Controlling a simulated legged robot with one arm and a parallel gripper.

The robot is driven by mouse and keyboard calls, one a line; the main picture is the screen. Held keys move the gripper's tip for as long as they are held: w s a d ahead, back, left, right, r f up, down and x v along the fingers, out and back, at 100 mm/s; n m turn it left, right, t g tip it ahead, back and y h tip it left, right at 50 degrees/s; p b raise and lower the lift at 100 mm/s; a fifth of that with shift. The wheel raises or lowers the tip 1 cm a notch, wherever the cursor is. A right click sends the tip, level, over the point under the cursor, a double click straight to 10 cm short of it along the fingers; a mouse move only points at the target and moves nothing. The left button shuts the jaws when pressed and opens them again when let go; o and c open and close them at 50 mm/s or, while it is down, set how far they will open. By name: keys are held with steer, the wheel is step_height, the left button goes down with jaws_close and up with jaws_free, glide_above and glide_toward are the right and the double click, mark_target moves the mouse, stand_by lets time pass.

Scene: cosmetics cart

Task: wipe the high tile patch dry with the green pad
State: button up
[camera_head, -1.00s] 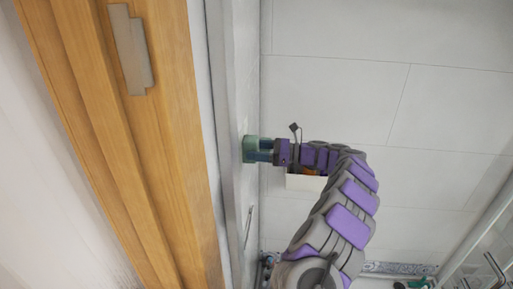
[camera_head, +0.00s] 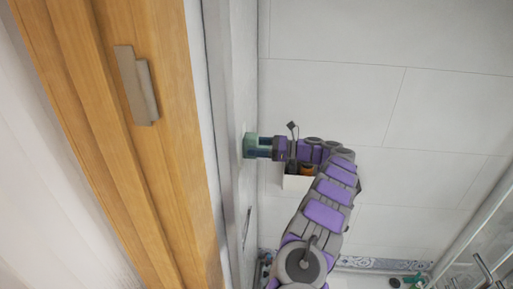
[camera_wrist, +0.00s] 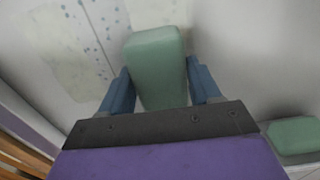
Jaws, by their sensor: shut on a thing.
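The green pad (camera_wrist: 158,72) is held between the two blue fingers of my gripper (camera_wrist: 160,92) in the wrist view. In the head view the pad (camera_head: 249,147) is at the tiled wall on the left, with my gripper (camera_head: 262,147) pointing left at it. I cannot tell whether it touches the wall. A tile patch (camera_wrist: 88,28) with small bluish spots shows at the upper left of the wrist view, left of the pad. In the head view the patch is not distinguishable.
A white box (camera_head: 298,183) with dark and orange items is on the wall behind my arm. Another green block (camera_wrist: 292,135) lies at the lower right of the wrist view. A wooden door frame (camera_head: 170,100) stands on the left. Metal rails (camera_head: 485,265) are at lower right.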

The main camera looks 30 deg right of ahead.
steer(key=shift+w+d+f, duration=0.15)
steer(key=shift+w+d, duration=0.6)
steer(key=shift+w, duration=0.3)
steer(key=shift+w+r, duration=0.2)
steer(key=shift+r, duration=0.4)
steer(key=shift+w+r, duration=0.15)
steer(key=shift+r, duration=0.4)
steer(key=shift+s+a+f+b, duration=0.15)
steer(key=shift+s+f+b, duration=0.1)
steer(key=shift+b, duration=0.5)
steer(key=shift+s+a+r+b, duration=0.1)
steer(key=shift+s+a+b, duration=0.5)
steer(key=shift+s+b, duration=0.3)
steer(key=shift+s+a+r+b, duration=0.1)
steer(key=shift+s+a+b, duration=0.55)
steer(key=shift+s, duration=0.35)
steer(key=shift+s+a+b, duration=0.2)
steer(key=shift+s+a, duration=0.2)
steer(key=shift+s, duration=0.25)
steer(key=shift+s+a+b, duration=0.15)
steer(key=shift+s+a, duration=0.2)
steer(key=shift+s, duration=0.3)
steer(key=shift+s+a+b, duration=0.2)
steer(key=shift+s+a, duration=0.2)
steer(key=shift+s, duration=0.25)
steer(key=shift+s+a, duration=0.25)
steer(key=shift+s, duration=0.1)
